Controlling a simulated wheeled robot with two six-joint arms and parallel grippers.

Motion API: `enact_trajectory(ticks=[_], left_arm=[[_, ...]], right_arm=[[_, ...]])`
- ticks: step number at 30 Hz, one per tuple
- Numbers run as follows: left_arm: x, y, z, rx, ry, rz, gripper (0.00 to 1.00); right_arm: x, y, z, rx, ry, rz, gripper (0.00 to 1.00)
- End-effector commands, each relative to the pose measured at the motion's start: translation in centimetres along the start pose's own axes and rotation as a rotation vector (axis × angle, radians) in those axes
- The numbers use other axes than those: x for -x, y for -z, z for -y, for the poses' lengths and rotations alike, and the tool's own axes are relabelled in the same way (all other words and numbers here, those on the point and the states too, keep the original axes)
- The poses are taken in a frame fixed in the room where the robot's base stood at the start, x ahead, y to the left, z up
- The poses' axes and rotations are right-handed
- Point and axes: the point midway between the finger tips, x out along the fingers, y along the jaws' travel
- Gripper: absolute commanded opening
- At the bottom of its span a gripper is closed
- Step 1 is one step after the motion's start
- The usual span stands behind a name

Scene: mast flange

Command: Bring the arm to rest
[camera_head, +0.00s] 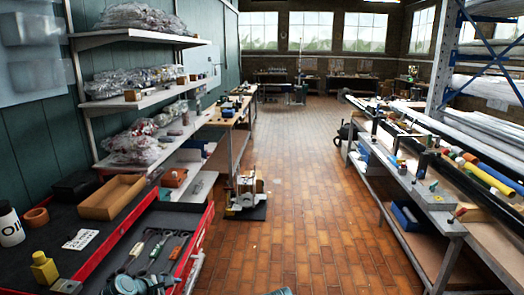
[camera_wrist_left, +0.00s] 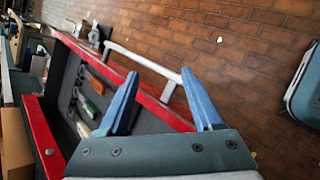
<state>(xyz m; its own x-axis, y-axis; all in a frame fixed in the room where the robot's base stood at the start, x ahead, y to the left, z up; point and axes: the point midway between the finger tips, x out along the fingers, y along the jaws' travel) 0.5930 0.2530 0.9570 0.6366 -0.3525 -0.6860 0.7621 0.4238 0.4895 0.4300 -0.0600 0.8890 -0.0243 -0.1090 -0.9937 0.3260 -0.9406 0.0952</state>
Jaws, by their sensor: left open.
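My left gripper (camera_wrist_left: 160,73) shows in the left wrist view with its two blue fingers spread apart and nothing between them. It is above the open red tool drawer (camera_wrist_left: 172,118), whose red front edge and pale handle pass behind the fingers. In the head view, a grey-green part of my left arm shows low at the left, over the front of the drawer; its fingers cannot be made out there.
The red tool chest (camera_head: 198,240) holds pliers and screwdrivers, with a wooden tray (camera_head: 112,198), a white bottle (camera_head: 10,226) and a yellow bottle (camera_head: 44,268) on top. A small machine (camera_head: 246,190) stands on the floor. A long workbench (camera_head: 420,185) lines the right. The brick aisle between is clear.

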Motion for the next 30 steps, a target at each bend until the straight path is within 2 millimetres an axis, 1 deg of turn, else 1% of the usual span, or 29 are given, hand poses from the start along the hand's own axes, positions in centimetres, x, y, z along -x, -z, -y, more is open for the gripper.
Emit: enact_trajectory(ticks=[1, 2, 3, 5, 6, 7, 9, 11, 12, 15, 18, 22, 23, 24, 25, 30], left_arm=[[-1.1, -1.8, 2.1, -0.142, 0.073, -0.006, 0.67], [-1.7, -2.6, 3.5, -0.237, 0.119, -0.011, 0.67], [-2.4, -3.8, 5.3, -0.372, 0.184, -0.014, 0.67], [-3.2, -5.2, 8.1, -0.581, 0.283, -0.015, 0.67], [-3.5, -6.1, 10.0, -0.721, 0.351, -0.01, 0.67], [-3.7, -6.7, 11.3, -0.827, 0.402, -0.005, 0.67], [-3.8, -7.9, 14.3, -1.071, 0.52, 0.016, 0.67], [-3.7, -8.6, 16.7, -1.273, 0.622, 0.039, 0.67], [-3.5, -9.1, 18.1, -1.401, 0.687, 0.058, 0.67], [-2.8, -9.8, 20.9, -1.683, 0.839, 0.11, 0.67], [-1.9, -10.3, 22.7, -1.898, 0.964, 0.159, 0.67], [-1.1, -10.6, 24.0, -2.075, 1.074, 0.208, 0.67], [-1.0, -10.7, 24.1, -2.099, 1.091, 0.215, 0.67], [-1.5, -10.1, 24.4, -2.093, 1.088, 0.213, 0.67], [-1.7, -10.0, 24.4, -2.09, 1.086, 0.212, 0.67], [-1.6, -10.1, 24.3, -2.087, 1.083, 0.211, 0.67]], right_arm=[[0.0, 0.0, 0.0, 0.0, 0.0, 0.0, 0.5], [0.0, 0.0, 0.0, 0.0, 0.0, 0.0, 0.5], [0.0, 0.0, 0.0, 0.0, 0.0, 0.0, 0.5], [0.0, 0.0, 0.0, 0.0, 0.0, 0.0, 0.5], [0.0, 0.0, 0.0, 0.0, 0.0, 0.0, 0.5], [0.0, 0.0, 0.0, 0.0, 0.0, 0.0, 0.5], [0.0, 0.0, 0.0, 0.0, 0.0, 0.0, 0.5], [0.0, 0.0, 0.0, 0.0, 0.0, 0.0, 0.5], [0.0, 0.0, 0.0, 0.0, 0.0, 0.0, 0.5], [0.0, 0.0, 0.0, 0.0, 0.0, 0.0, 0.5], [0.0, 0.0, 0.0, 0.0, 0.0, 0.0, 0.5], [0.0, 0.0, 0.0, 0.0, 0.0, 0.0, 0.5], [0.0, 0.0, 0.0, 0.0, 0.0, 0.0, 0.5], [-0.8, 0.1, 0.1, 0.0, 0.0, 0.0, 0.5], [-0.9, 0.1, 0.1, 0.0, 0.0, 0.0, 0.5], [-0.8, 0.1, 0.1, 0.0, 0.0, 0.0, 0.5]])
